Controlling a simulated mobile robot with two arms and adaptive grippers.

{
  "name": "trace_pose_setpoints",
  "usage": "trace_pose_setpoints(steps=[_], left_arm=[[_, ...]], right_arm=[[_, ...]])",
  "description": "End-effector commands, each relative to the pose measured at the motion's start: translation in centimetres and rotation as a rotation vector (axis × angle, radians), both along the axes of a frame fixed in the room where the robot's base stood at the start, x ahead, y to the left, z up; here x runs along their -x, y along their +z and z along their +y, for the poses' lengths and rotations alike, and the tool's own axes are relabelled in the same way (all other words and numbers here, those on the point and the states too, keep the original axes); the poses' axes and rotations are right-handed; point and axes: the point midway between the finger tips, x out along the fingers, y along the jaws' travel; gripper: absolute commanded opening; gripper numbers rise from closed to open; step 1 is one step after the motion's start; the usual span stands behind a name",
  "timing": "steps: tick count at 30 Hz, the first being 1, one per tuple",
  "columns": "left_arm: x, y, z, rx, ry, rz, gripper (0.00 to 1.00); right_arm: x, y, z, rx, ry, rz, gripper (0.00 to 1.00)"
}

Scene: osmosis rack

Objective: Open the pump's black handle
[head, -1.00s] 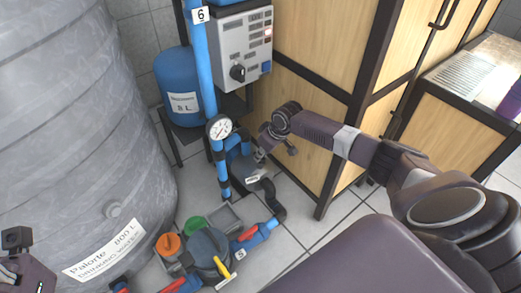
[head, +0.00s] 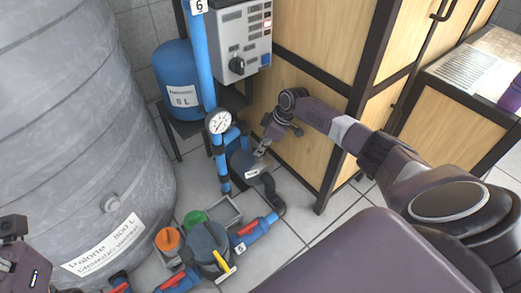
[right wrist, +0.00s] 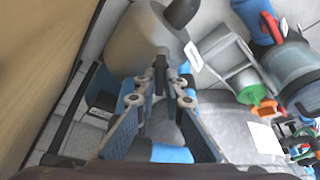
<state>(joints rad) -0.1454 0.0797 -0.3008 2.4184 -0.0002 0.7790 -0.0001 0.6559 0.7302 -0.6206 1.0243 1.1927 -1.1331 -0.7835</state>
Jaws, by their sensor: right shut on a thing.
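The pump (head: 245,163) is a blue and grey body low on the floor, below the pressure gauge, with a black curved pipe at its front right. It also shows as a big grey-beige shape in the right wrist view (right wrist: 135,45). My right gripper (head: 261,151) is at the top of the pump. In the right wrist view, its fingers (right wrist: 161,98) are closed on the black handle (right wrist: 161,62), a thin dark upright piece; its ends are partly hidden. My left gripper (head: 14,262) shows only in part at the lower left edge of the head view, apart from the pump.
A large grey water tank (head: 85,120) fills the left. A wooden cabinet (head: 310,110) stands close on the right of my right gripper. A blue vertical pipe with gauge (head: 218,121), a grey control box (head: 240,45) and a filter assembly (head: 208,245) surround the pump.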

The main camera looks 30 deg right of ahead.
Motion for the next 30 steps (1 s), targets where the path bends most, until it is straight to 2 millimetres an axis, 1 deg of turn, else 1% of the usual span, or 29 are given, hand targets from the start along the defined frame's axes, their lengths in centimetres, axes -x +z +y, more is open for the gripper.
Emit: trace_pose_setpoints(steps=[15,16,20,27,30], left_arm=[[0.16,0.22,0.03,0.001,0.000,-0.011,0.40],[0.15,0.22,0.04,0.001,0.000,-0.011,0.40],[0.16,0.22,0.04,0.001,0.000,-0.011,0.40],[0.19,0.21,0.06,0.000,0.001,-0.013,0.40],[0.20,0.20,0.07,-0.001,0.002,-0.013,0.40]], right_arm=[[0.09,-0.08,0.05,0.000,0.020,0.003,0.00],[0.08,-0.07,0.06,0.000,0.020,0.003,0.12],[0.07,-0.06,0.05,0.000,0.019,0.003,0.27],[0.02,0.00,0.01,0.000,0.019,0.001,0.27],[-0.04,0.41,0.01,0.000,0.019,-0.001,0.27]])
